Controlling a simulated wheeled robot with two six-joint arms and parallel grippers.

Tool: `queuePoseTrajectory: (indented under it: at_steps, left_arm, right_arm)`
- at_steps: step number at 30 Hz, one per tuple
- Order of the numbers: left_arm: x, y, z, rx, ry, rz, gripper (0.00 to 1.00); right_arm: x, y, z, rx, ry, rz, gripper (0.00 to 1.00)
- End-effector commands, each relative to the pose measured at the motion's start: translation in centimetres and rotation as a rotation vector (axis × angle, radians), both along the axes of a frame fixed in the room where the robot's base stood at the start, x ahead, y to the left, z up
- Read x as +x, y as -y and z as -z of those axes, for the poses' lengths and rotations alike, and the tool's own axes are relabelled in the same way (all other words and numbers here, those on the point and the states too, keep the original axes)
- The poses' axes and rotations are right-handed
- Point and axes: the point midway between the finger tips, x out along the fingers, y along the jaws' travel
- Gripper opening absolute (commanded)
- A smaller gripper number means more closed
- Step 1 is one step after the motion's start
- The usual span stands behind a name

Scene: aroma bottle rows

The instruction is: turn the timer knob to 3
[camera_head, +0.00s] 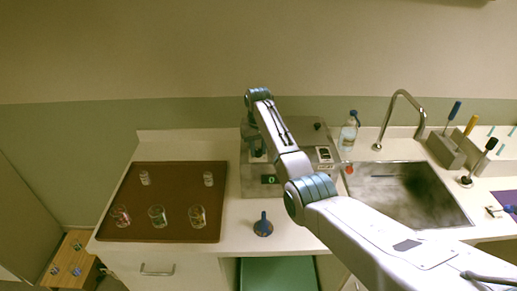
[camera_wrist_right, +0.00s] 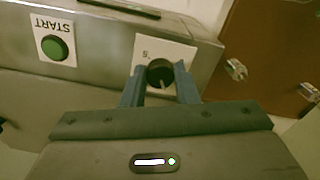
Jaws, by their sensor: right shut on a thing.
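The timer knob (camera_wrist_right: 160,74) is a small dark round knob on a white label on the metal machine, with an upside-down mark like a 5 beside it. My right gripper (camera_wrist_right: 160,85) has its two blue-grey fingers on either side of the knob, shut on it. In the head view my right arm reaches over the machine (camera_head: 250,189), and the gripper (camera_head: 257,150) is at its left part; the knob is hidden there. A green START button (camera_wrist_right: 55,47) shows in the wrist view. My left gripper is not in view.
A brown tray (camera_head: 180,176) with several small glasses lies left of the machine. A blue-topped stopper or funnel (camera_head: 263,225) stands in front. A bottle (camera_head: 348,135), a sink (camera_head: 400,195) and a tool holder (camera_head: 446,150) are to the right.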

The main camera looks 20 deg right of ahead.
Motion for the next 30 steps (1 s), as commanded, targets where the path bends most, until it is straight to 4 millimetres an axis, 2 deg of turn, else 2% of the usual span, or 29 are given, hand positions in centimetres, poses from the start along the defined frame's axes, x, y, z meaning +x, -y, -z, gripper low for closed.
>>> queuePoseTrajectory:
  at_steps: [18,30]
  left_arm:
    - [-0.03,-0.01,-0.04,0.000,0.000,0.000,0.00]
    - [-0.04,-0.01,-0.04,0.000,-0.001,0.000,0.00]
  right_arm:
    - [0.25,-0.09,-0.42,0.000,0.009,0.580,0.04]
    - [0.33,-0.13,-0.46,0.001,0.010,0.858,0.04]
